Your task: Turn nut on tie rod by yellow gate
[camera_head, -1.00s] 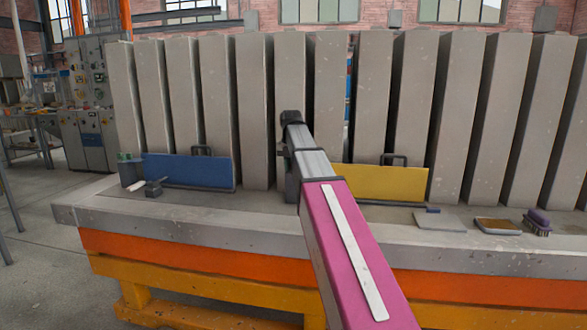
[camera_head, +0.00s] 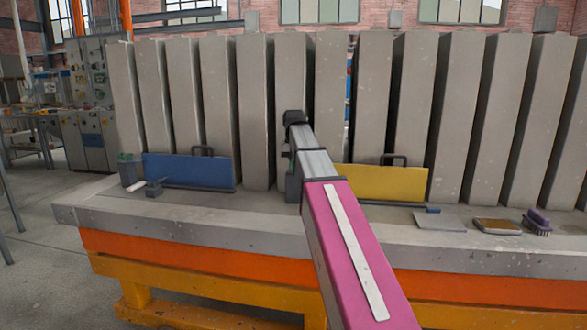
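The yellow gate (camera_head: 385,184) is a flat plate with a dark handle. It stands on the bench in front of the grey panels, right of my arm. My arm, with a pink link and a grey wrist, reaches in from the bottom right and covers the gate's left end. The dark end of my arm (camera_head: 293,118) is in front of a panel, left of the gate. My gripper's fingers cannot be made out, so its opening is unclear. I cannot see the nut or the tie rod; the arm may hide them.
A blue gate (camera_head: 188,171) stands at left beside a small dark block (camera_head: 154,188). A grey plate (camera_head: 440,221), a trowel-like tool (camera_head: 497,226) and a purple brush (camera_head: 537,221) lie on the right ledge. Upright grey panels (camera_head: 415,110) close off the back.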

